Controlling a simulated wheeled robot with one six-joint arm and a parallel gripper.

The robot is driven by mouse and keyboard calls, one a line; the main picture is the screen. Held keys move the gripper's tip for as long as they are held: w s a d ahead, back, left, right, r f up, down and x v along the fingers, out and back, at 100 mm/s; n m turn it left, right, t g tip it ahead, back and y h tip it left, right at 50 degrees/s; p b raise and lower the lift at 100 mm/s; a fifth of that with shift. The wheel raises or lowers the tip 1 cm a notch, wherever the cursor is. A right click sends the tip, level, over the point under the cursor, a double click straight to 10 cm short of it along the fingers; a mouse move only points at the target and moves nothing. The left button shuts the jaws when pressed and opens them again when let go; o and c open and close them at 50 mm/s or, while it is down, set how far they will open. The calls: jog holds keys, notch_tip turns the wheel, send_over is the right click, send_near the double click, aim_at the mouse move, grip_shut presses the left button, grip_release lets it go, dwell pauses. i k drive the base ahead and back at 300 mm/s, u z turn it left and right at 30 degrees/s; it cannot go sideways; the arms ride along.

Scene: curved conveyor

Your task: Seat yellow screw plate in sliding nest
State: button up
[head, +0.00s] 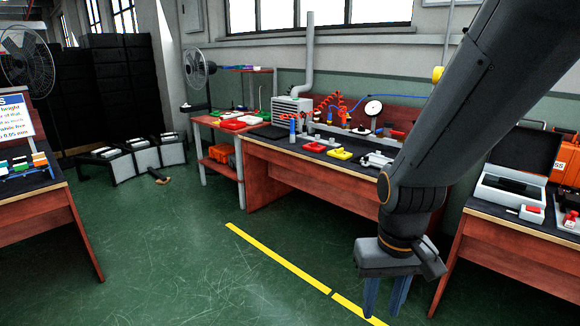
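A small yellow plate (341,153), which looks like the screw plate, lies on the dark top of the middle workbench, near its front edge. A grey metal fixture (377,160) sits just to its right, partly cut off by my arm. It may be the sliding nest, but it is too small to tell. My gripper (386,308) hangs at the lower right, pointing down, in front of the bench and well away from the plate. Its two blue fingers are apart with nothing seen between them.
A red plate (314,147) lies left of the yellow one. A blue cylinder (292,131) and a dial gauge (373,108) stand on the bench (300,172). A right-hand bench (510,228) holds an open case. Green floor (190,260) with a yellow line is clear ahead.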

aim_at(378, 161)
jog(key=u, duration=0.15)
jog(key=i, duration=3.5)
